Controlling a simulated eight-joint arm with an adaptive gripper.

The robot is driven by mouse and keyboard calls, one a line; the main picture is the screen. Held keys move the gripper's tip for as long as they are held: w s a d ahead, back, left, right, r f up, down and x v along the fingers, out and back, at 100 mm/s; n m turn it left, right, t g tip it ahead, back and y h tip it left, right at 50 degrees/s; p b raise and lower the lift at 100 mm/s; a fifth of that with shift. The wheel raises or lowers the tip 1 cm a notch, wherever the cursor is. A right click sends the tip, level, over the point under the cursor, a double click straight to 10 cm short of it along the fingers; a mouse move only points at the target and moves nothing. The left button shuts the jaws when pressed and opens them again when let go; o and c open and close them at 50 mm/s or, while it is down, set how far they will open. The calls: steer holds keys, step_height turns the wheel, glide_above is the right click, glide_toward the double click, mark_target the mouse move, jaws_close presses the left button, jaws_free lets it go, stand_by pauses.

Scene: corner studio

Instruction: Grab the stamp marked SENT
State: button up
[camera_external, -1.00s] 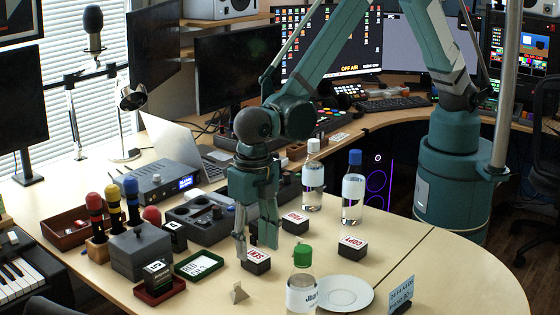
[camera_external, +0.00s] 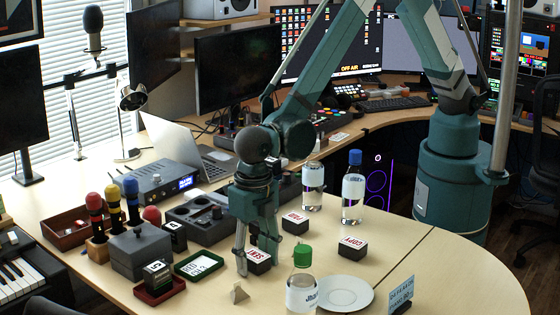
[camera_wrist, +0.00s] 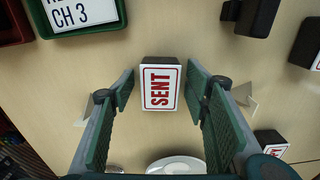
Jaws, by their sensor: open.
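The SENT stamp (camera_wrist: 161,86) is a dark block with a white, red-lettered top, seen in the wrist view between my two fingers. In the external view the SENT stamp (camera_external: 260,262) sits on the table under my gripper (camera_external: 258,262). In the wrist view my gripper (camera_wrist: 160,95) is open, with one finger on each side of the stamp and visible gaps between them. The stamp's left side is partly hidden by a finger in the external view.
Two other stamps, one marked COPY (camera_external: 352,247) and one reading PAID (camera_external: 295,221), stand to the right. A green-capped bottle (camera_external: 302,290) and a white plate (camera_external: 345,294) are in front. A green tray (camera_external: 198,265) lies to the left.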

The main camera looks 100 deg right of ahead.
mark_target(256, 254)
steer(key=c, duration=1)
steer(key=shift+r, duration=0.15)
steer(key=shift+r+p, duration=1)
steer(key=shift+r, duration=3.85)
